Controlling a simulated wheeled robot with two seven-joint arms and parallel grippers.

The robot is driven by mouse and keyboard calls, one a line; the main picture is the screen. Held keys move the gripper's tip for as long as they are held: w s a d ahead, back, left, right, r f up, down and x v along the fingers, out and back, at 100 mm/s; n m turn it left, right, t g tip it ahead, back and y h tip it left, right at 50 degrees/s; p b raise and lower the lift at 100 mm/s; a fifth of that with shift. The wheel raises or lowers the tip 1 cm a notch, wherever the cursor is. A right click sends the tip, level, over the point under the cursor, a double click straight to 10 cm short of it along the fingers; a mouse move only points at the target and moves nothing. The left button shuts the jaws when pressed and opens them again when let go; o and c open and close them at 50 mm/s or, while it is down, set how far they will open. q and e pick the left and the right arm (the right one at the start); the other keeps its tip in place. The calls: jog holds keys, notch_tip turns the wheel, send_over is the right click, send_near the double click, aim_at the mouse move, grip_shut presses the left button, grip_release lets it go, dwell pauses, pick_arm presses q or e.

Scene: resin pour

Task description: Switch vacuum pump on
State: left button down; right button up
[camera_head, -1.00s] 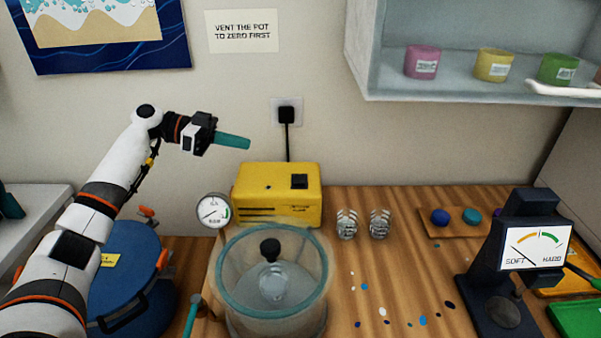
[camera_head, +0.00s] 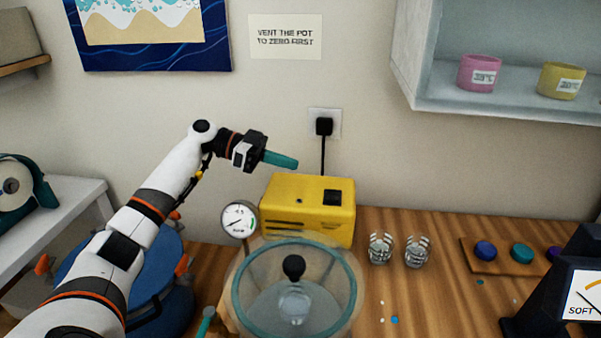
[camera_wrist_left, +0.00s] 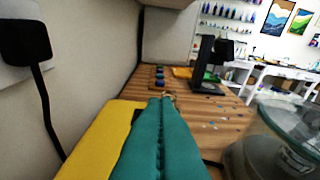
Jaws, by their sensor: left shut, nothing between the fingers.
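The yellow vacuum pump (camera_head: 290,205) stands at the back of the wooden bench against the wall. My right gripper is not in view.
A clear pot (camera_head: 295,292) with a teal rim stands in front of the pump, beside a round gauge (camera_head: 239,219). A black plug (camera_head: 323,126) is in the wall socket. Two clear cups (camera_head: 380,248) stand right of the pump. A blue vessel (camera_head: 165,300) sits under my left arm.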

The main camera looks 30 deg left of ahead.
pick_arm(q)
jog(key=p, duration=0.3)
send_over(322, 201)
jog(key=shift+w+a+f, duration=0.15)
jog(key=shift+w+f, duration=0.15)
jog(key=shift+f, duration=0.45)
jog(key=f, duration=0.1)
jog(key=f+p, duration=0.1)
jog(key=f, duration=0.2)
jog(key=shift+s+f, duration=0.1)
jog(key=shift+s, duration=0.15)
jog(key=shift+f, duration=0.15)
